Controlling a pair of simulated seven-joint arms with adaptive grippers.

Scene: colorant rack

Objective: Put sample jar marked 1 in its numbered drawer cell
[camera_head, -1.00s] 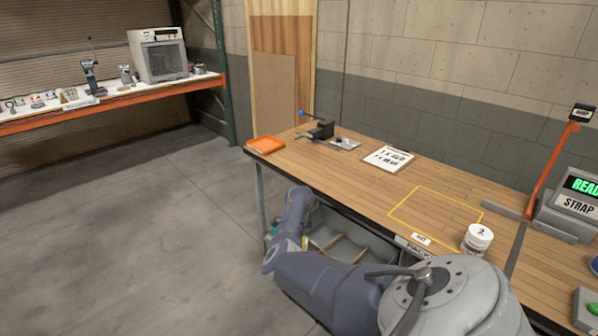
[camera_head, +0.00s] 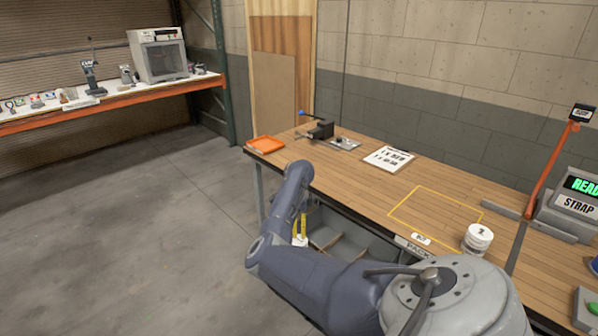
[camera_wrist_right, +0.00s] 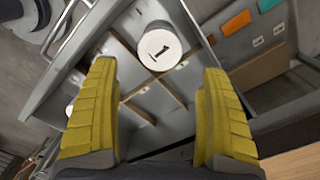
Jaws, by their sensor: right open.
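The sample jar marked 1 (camera_wrist_right: 158,46) shows its round white lid in the right wrist view, within the grey drawer (camera_wrist_right: 178,122) with thin wooden dividers. It seems to stand in a far cell beside a divider crossing; its base is hidden. My right gripper (camera_wrist_right: 159,67) is open, its yellow fingers apart on either side of the view, with the jar beyond the tips and not gripped. In the head view, the right gripper (camera_head: 300,226) points down over the drawer (camera_head: 345,246), with a small white shape below it. My left gripper is out of view.
A second white jar marked 2 (camera_head: 479,237) stands on the wooden bench (camera_head: 370,185) beside a yellow outline. A white sheet (camera_head: 388,159), an orange tray (camera_head: 265,144) and a strapping machine (camera_head: 572,205) are also on the bench. The bench edge lies close to my right arm.

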